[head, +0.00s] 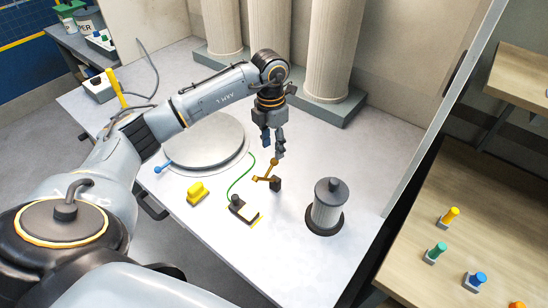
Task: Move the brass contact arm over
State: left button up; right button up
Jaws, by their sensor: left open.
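The brass contact arm (272,168) is a small gold lever on the white table, right of the round metal plate. It slants up from a low end at left to a rounded upper end, beside a small black block (276,184). My left gripper (273,152) points down just above the upper end and is open. Its fingertips are very close to the brass arm; I cannot tell whether they touch it. My right gripper is not in view.
A round plate (207,142) lies left of the gripper. A yellow block (197,193), a black piece with a green wire (243,209) and a grey cylinder (327,207) stand nearby. Columns (332,50) rise behind. The table's front right is clear.

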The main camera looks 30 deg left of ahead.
aim_at(273, 159)
pick_arm(q)
notch_tip(273, 159, down, 6)
jog(key=shift+d+r+p, duration=0.1)
jog(key=shift+d+p, duration=0.05)
jog(key=shift+p, duration=0.6)
jog(key=shift+f, duration=0.65)
grip_shut()
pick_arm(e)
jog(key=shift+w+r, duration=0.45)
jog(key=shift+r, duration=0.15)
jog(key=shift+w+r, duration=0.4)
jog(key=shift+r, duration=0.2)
pick_arm(q)
jog(key=shift+w, duration=0.1)
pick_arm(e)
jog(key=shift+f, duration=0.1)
